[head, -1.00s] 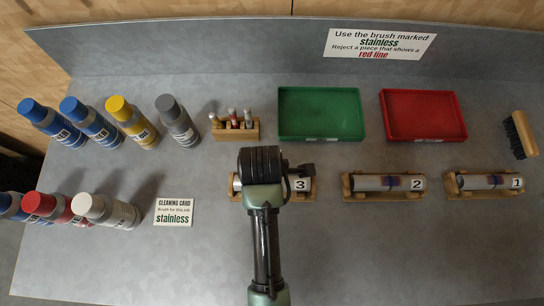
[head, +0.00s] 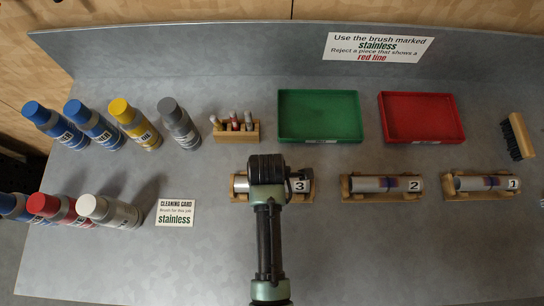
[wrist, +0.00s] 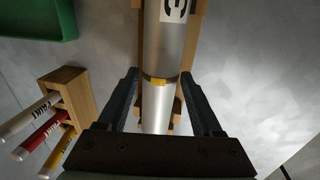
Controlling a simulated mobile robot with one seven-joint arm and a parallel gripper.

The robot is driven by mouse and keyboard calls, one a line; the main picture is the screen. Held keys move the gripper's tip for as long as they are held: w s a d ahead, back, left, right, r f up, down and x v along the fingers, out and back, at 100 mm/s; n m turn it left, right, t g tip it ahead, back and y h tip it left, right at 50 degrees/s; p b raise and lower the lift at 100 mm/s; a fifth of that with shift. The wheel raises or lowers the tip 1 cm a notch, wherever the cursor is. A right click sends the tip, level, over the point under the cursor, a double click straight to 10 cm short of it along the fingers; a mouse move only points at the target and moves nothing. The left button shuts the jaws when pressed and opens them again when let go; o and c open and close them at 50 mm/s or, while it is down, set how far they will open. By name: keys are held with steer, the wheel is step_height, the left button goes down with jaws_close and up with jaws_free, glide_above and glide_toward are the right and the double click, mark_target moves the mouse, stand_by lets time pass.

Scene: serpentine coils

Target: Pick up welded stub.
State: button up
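The stub marked 3 (head: 241,184) is a silver tube lying in a wooden cradle (head: 236,199), partly hidden under my gripper (head: 290,180). In the wrist view the tube (wrist: 163,55) shows its 3 label and a narrow dark band with a yellow patch. My gripper (wrist: 159,78) is open there, with one dark finger on each side of the tube and a gap beside it. Stub 2 (head: 370,184) and stub 1 (head: 478,183) lie in their own cradles to the right, with bluish or purplish marks around their middles.
A green tray (head: 318,137) and a red tray (head: 420,136) stand behind the cradles. A wooden block (head: 250,137) holds several brushes or pens. Several bottles (head: 130,125) and a cleaning card (head: 175,212) are at left. A brush (head: 518,138) lies far right. The front table is clear.

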jaws_close()
stand_by(0.3)
